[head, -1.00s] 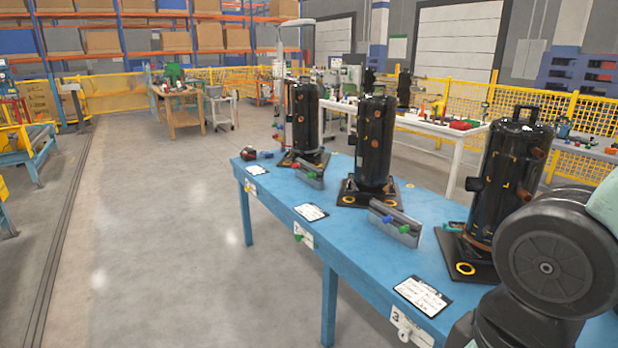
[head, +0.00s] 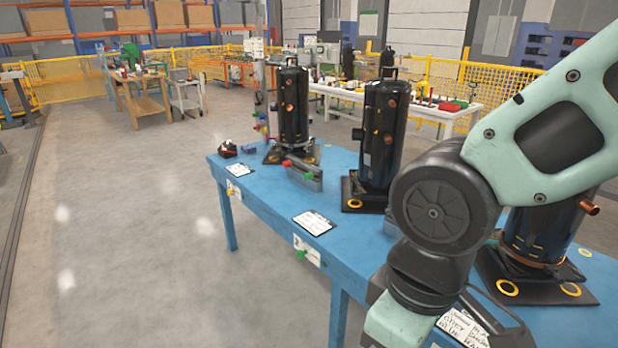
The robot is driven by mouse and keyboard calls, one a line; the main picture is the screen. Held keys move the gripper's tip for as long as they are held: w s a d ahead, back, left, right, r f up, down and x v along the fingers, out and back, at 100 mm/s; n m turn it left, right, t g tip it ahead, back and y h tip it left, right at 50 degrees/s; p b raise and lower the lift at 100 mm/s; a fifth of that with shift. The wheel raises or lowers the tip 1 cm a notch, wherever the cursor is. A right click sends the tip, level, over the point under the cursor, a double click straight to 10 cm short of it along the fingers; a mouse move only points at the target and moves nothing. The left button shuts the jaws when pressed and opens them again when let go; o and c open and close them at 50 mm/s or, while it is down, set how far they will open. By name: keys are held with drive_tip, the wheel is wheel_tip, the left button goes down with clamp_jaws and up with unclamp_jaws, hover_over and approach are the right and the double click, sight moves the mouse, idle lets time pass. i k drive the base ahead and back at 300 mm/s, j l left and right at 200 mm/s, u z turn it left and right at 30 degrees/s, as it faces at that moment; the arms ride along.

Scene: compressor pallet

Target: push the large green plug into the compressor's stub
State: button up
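Three black compressors stand on the blue table: a far one (head: 293,108), a middle one (head: 382,135) and a near one (head: 540,235) partly behind my arm. The near one has a copper stub (head: 590,208) on its right side. A small green piece (head: 301,254) is at a white label on the table's front edge; I cannot tell whether it is the large green plug. A grey rack (head: 305,175) with small red and green pieces stands before the far compressor. Another grey rack (head: 390,227) is mostly hidden by my arm. My gripper is out of view.
The blue table (head: 265,215) carries white cards (head: 314,222) along its front. A small red and black item (head: 228,149) lies at its far end. A white table (head: 425,113) and yellow fence stand behind. The floor to the left is clear.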

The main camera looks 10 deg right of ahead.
sight(307, 176)
drive_tip(key=i+j+z, duration=0.1)
drive_tip(key=i+j, duration=0.15)
drive_tip(key=i+j+z, duration=0.25)
drive_tip(key=i+j, duration=0.2)
drive_tip(key=j, duration=0.2)
drive_tip(key=i+j+z, duration=0.1)
drive_tip(key=j, duration=0.25)
drive_tip(key=i+j+z, duration=0.1)
drive_tip(key=i+j, duration=0.2)
drive_tip(key=i+j+z, duration=0.15)
drive_tip(key=j, duration=0.3)
drive_tip(key=i+j+z, duration=0.1)
drive_tip(key=j, duration=0.3)
drive_tip(key=i, duration=0.1)
